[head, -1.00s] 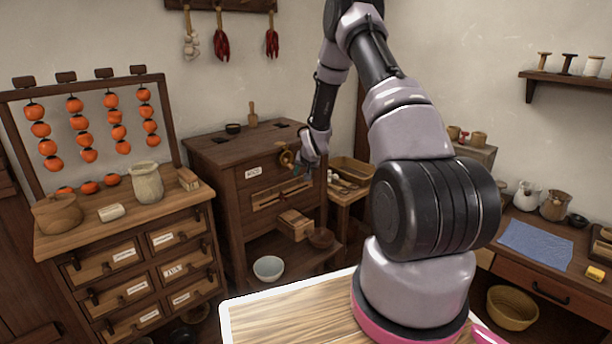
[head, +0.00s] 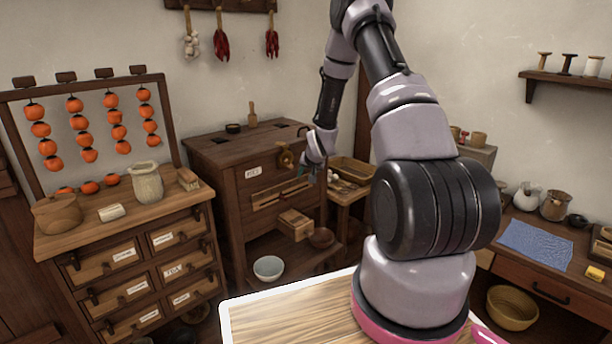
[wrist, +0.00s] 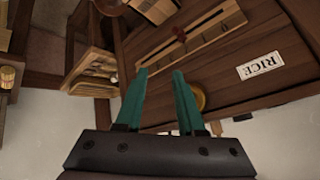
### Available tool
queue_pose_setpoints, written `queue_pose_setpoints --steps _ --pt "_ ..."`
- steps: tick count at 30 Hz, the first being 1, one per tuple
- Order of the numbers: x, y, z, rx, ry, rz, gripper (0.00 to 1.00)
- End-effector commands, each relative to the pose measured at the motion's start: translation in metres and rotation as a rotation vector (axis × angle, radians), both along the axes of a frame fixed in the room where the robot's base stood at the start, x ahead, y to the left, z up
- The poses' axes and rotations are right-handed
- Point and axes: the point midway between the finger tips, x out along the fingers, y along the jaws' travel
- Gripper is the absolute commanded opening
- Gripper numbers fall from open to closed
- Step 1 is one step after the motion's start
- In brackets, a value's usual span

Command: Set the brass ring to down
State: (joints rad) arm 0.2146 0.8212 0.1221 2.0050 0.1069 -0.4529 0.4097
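The brass ring (head: 285,155) is on the upper front of the dark wooden cabinet (head: 226,165), right of a small white label. In the wrist view, part of a round brass piece (wrist: 199,98) shows behind the right finger; most of it is hidden. I cannot tell how the ring is turned. My gripper (head: 303,169) is just right of the ring in the head view, apart from it. In the wrist view its two teal fingers (wrist: 160,72) are spread with nothing between them.
A label reading RICE (wrist: 260,66) is on the cabinet face. A slotted wooden strip (head: 282,192) and a small wooden box (head: 295,224) are below the ring. A low stand with a tray (head: 352,170) is close on the right. A drawer chest (head: 130,232) stands at left.

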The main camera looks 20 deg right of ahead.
Motion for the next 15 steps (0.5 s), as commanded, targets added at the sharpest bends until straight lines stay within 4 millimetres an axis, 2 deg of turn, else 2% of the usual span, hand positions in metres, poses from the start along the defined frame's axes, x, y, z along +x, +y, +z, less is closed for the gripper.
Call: queue_pose_setpoints --steps 5,15 --pt "-0.005 0.0 0.007 0.0 -0.001 0.0 0.38" --pt "-0.048 0.001 0.056 -0.001 -0.002 0.001 0.38"
